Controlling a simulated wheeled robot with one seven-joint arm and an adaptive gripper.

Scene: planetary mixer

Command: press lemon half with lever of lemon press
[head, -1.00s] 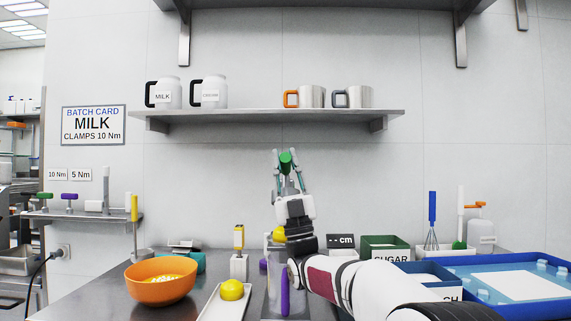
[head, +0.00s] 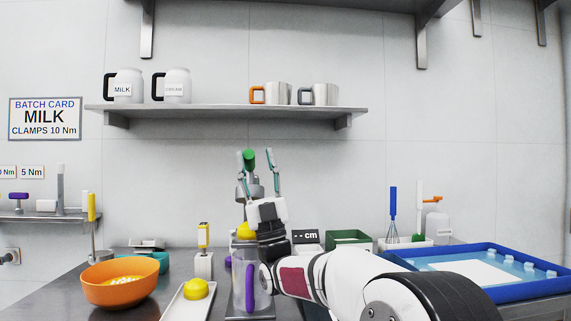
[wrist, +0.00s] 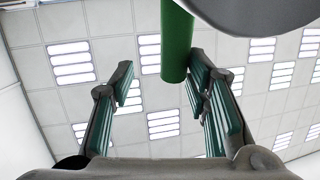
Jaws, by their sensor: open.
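The lemon press stands on the counter, with a steel column behind my gripper and a lever ending in a green handle (head: 249,160), which points up. A yellow lemon half (head: 245,231) shows at the press, partly hidden by my gripper. My gripper (head: 257,158) is open and points up, its fingers on both sides of the green handle. In the head view the handle is nearer the left finger. In the wrist view the green handle (wrist: 177,42) comes down between the fingers, close to the right one; contact is unclear. Another yellow lemon piece (head: 196,289) lies on a white tray (head: 180,310).
An orange bowl (head: 120,284) stands at left. A clear vessel with a purple handle (head: 250,287) is in front of the press. A blue tray (head: 500,288) and green bin (head: 348,239) are at right. The wall shelf (head: 230,108) hangs above and behind.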

